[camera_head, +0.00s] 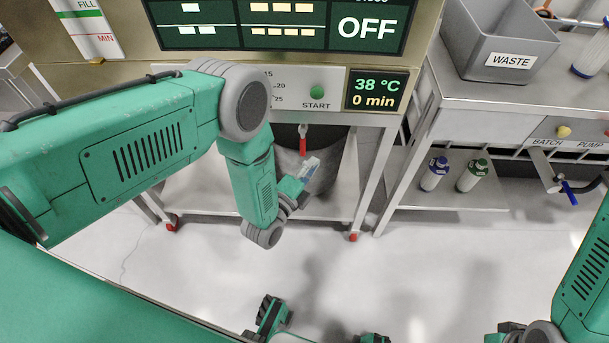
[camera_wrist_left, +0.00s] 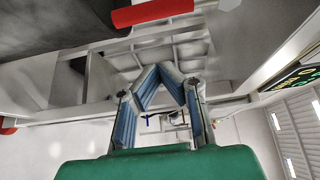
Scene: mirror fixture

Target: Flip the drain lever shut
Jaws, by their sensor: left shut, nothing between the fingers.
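The drain lever appears to be the red handle (camera_head: 302,147) hanging down under the machine's control panel, in front of a grey bucket. In the left wrist view the red handle (camera_wrist_left: 152,11) crosses the top of the picture, beyond and above the fingers. My left gripper (camera_head: 312,167) is just below the handle in the head view, with a small gap between them. Its fingers (camera_wrist_left: 171,68) meet at their tips and hold nothing. Part of my right arm shows at the right edge of the head view, but its fingers cannot be made out.
The grey bucket (camera_head: 330,172) stands on the machine's lower shelf. The panel with the START button (camera_head: 317,92) overhangs the gripper. To the right, a bench carries a WASTE bin (camera_head: 490,42); a blue-handled valve (camera_head: 568,192) sticks out below it. The floor in front is open.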

